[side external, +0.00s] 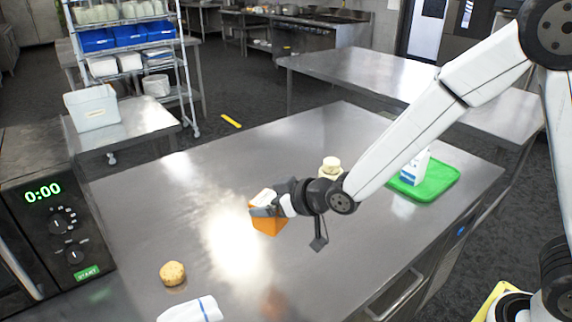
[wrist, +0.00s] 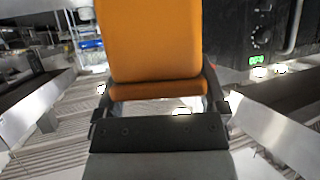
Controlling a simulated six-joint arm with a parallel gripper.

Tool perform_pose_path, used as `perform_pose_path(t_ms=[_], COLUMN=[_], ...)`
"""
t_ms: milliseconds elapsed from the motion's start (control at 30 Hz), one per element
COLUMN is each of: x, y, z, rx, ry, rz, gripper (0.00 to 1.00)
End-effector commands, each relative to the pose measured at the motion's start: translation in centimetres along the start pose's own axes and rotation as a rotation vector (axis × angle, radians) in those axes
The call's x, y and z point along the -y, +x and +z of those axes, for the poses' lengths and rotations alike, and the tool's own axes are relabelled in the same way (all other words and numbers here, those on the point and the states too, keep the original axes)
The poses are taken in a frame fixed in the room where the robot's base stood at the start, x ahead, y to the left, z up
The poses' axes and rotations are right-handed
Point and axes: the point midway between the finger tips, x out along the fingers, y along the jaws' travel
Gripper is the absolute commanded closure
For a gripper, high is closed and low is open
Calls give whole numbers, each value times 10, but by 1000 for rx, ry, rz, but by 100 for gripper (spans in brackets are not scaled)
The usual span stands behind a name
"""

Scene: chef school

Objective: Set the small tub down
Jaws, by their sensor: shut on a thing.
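The small tub (side external: 268,225) is orange with a pale top. In the side view it is at the middle of the steel table, in my gripper (side external: 268,206). In the wrist view the orange tub (wrist: 150,45) fills the upper middle, between the two fingers of my gripper (wrist: 158,92). My gripper is shut on it. The tub looks close to the table top, but I cannot tell whether its base touches. The fingers and wrist hide part of it.
The steel table (side external: 185,215) is clear around the tub. A bread roll (side external: 172,273) and a white cloth (side external: 190,310) lie at the front left. A microwave (side external: 50,215) stands at the left.

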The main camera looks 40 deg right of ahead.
Motion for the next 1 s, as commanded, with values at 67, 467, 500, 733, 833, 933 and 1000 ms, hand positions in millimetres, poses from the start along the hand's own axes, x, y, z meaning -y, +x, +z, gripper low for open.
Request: perform_pose_path(t_ms=[67,467,500,733,833,933,1000], x=[12,22,22,21,21,20,20], y=[0,2,4,27,42,57,67], z=[-2,-4,-4,-5,-6,-7,-8], rx=[-3,-2,-2,-1,0,-1,-1], ry=[-11,-21,-21,-20,-20,-20,-20], rz=[-21,-39,-38,-38,-38,-38,-38], gripper=[82,82,82,82,82,82,82])
